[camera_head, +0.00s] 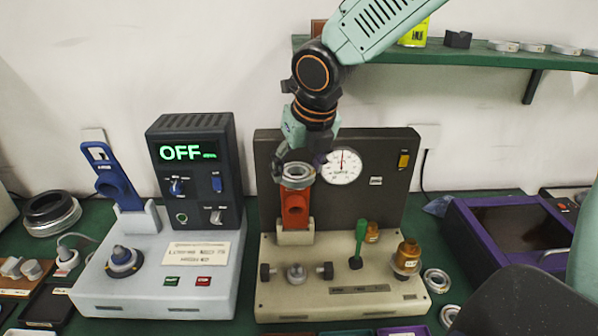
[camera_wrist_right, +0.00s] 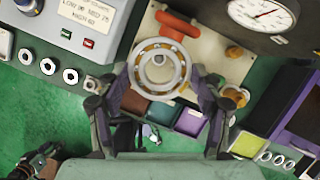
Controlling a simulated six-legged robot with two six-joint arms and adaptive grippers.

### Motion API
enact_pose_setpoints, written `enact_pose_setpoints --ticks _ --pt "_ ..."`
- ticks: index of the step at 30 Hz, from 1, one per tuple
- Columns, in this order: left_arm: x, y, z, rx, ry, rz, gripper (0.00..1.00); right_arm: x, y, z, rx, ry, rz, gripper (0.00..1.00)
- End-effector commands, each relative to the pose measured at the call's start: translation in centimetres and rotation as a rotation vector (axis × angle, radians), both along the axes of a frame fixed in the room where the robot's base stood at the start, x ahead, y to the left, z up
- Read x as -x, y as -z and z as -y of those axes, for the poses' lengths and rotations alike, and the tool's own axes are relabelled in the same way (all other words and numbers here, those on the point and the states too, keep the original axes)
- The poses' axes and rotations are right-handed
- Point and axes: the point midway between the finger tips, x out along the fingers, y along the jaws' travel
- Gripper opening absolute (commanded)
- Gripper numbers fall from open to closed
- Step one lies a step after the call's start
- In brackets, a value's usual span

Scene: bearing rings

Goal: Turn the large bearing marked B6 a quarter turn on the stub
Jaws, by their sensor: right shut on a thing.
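A large pale bearing ring (camera_head: 298,174) is held by my right gripper (camera_head: 299,160), high above the front of the beige fixture. In the right wrist view the ring (camera_wrist_right: 159,66) sits between the two fingers of my right gripper (camera_wrist_right: 158,88), which are shut on it. Balls show around its race; I cannot read a B6 mark. The grey stub (camera_head: 295,272) stands on the fixture between two black knobs. It shows through the ring's hole in the wrist view (camera_wrist_right: 158,68). The ring appears apart from the stub.
A red upright part (camera_head: 295,208) stands in the fixture behind the ring. A green-handled lever (camera_head: 359,243) and brass parts (camera_head: 407,256) are to the right. A grey heater-like unit reading OFF (camera_head: 194,165) stands left. Small trays (camera_wrist_right: 160,113) lie in front.

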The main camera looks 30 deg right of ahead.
Motion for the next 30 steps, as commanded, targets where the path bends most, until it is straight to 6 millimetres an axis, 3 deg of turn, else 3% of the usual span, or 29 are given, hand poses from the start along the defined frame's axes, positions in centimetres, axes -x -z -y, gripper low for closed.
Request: enact_pose_setpoints --ticks 8,21,30 --pt "0.0 0.8 0.0 0.000 0.000 0.000 0.72 -0.1 0.0 0.0 0.007 0.286 0.004 0.13" --pt "0.0 -1.0 0.0 0.000 0.000 0.000 0.72 -0.1 -0.2 0.0 0.005 0.779 0.000 0.13" --pt "0.0 -1.3 0.0 0.000 0.000 0.000 0.72 0.0 0.0 0.0 0.002 0.875 0.002 0.13"
